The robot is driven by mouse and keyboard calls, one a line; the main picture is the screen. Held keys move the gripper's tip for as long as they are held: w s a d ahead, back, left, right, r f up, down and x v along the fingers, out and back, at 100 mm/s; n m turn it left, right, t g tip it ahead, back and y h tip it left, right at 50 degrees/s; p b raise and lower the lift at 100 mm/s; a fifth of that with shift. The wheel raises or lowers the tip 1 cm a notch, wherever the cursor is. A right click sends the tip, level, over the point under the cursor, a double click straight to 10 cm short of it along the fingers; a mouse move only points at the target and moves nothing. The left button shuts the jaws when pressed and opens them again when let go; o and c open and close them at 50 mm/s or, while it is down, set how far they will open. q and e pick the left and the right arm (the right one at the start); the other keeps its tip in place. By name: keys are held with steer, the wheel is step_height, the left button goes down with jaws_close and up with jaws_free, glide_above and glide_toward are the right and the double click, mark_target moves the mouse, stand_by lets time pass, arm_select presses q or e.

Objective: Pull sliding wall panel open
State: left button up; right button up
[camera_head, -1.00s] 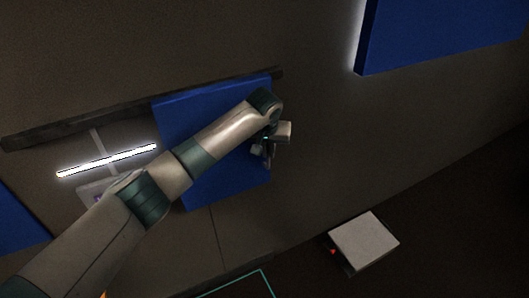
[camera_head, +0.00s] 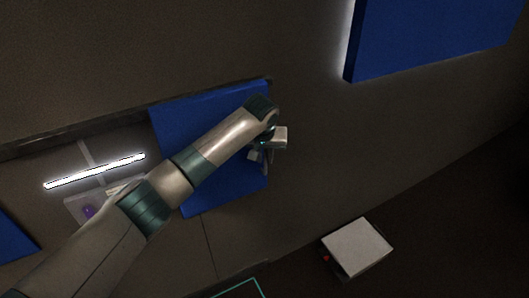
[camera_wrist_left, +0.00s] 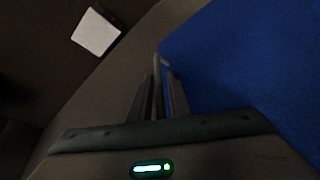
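The blue sliding panel (camera_head: 213,178) hangs below a dark rail on the brown wall, in the left middle of the head view. My left arm crosses in front of it and hides part of it. My left gripper (camera_head: 261,157) is at the panel's right edge. In the left wrist view, the panel (camera_wrist_left: 250,65) fills the right side. There the fingers of my left gripper (camera_wrist_left: 159,78) lie close on both sides of a thin grey handle (camera_wrist_left: 159,60) by the panel's edge. My right gripper is not in view.
A recess left of the panel shows a glowing light bar (camera_head: 95,171) and a pale box with a purple spot (camera_head: 89,211). Another blue panel (camera_head: 430,38) is at upper right. A white-topped box (camera_head: 357,246) stands at lower right. Wall right of the gripper is clear.

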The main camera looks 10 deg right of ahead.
arm_select(q)
steer(key=shift+r, duration=0.1)
steer(key=shift+s+r, duration=0.25)
steer(key=shift+r, duration=0.2)
steer(key=b+v, duration=0.5)
steer(key=v, duration=1.1)
steer(key=shift+a+r, duration=0.15)
